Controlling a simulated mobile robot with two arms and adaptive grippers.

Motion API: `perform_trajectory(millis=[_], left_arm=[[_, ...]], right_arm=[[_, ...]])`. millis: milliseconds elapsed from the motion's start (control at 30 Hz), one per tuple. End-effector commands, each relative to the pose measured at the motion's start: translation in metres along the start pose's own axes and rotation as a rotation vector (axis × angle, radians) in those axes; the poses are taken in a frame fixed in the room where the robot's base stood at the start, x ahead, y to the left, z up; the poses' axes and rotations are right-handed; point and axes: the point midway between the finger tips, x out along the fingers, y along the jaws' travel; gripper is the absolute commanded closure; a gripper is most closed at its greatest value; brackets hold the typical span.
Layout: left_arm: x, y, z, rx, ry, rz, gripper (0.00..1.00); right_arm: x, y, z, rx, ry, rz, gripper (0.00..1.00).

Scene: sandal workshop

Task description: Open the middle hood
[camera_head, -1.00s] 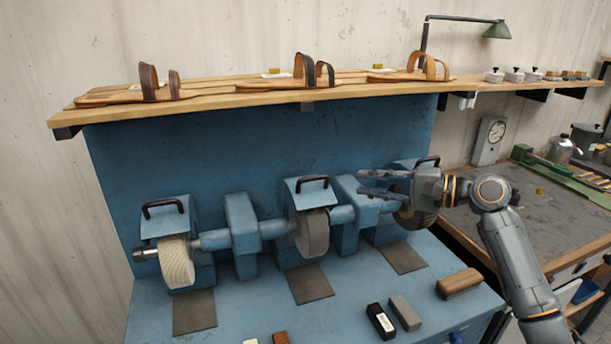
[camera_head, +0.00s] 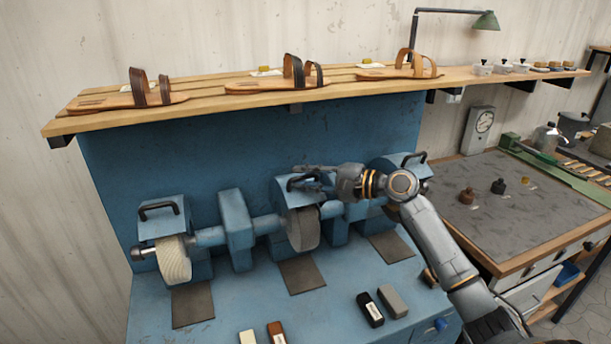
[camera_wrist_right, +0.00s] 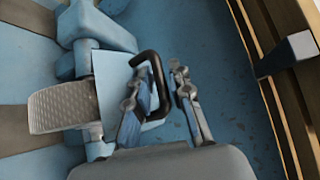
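The middle hood (camera_head: 283,198) is a light-blue cover over the middle grinding wheel (camera_head: 303,231), with a black handle (camera_head: 293,183) on top. It looks lowered. My right gripper (camera_head: 312,178) reaches in from the right at the handle and partly hides it. In the right wrist view, the two fingers of my gripper (camera_wrist_right: 160,72) are apart, with the black handle (camera_wrist_right: 161,88) between them. I cannot tell whether a finger touches it. The hood (camera_wrist_right: 112,72) and the wheel (camera_wrist_right: 62,107) show to the left of the fingers. My left gripper is out of view.
The left hood (camera_head: 160,226) and right hood (camera_head: 387,168) flank the middle one on the same blue grinder. A wooden shelf (camera_head: 210,103) with sandals runs above. Blocks, including a black one (camera_head: 370,309), lie on the front ledge. A workbench (camera_head: 510,225) stands at right.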

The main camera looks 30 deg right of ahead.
Motion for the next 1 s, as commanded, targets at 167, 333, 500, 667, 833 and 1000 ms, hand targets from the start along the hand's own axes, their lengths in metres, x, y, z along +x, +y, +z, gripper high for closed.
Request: perform_trajectory(millis=[167, 333, 500, 667, 833, 1000], left_arm=[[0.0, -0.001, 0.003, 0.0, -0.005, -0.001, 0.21], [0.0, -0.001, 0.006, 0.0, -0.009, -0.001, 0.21], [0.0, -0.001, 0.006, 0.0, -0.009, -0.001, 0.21], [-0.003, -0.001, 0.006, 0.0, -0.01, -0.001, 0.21], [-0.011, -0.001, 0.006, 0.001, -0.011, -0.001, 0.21], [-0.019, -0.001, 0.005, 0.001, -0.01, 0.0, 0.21]], right_arm=[[0.0, 0.0, 0.0, 0.0, 0.0, 0.0, 0.96], [0.0, 0.0, 0.0, 0.001, 0.0, 0.0, 1.0], [0.0, 0.0, 0.0, 0.001, 0.0, 0.0, 1.0], [0.001, -0.006, -0.001, 0.0, 0.0, -0.001, 1.0], [0.005, -0.022, -0.005, -0.002, 0.0, -0.003, 1.0], [0.016, -0.043, -0.015, 0.0, 0.0, -0.006, 1.0]])
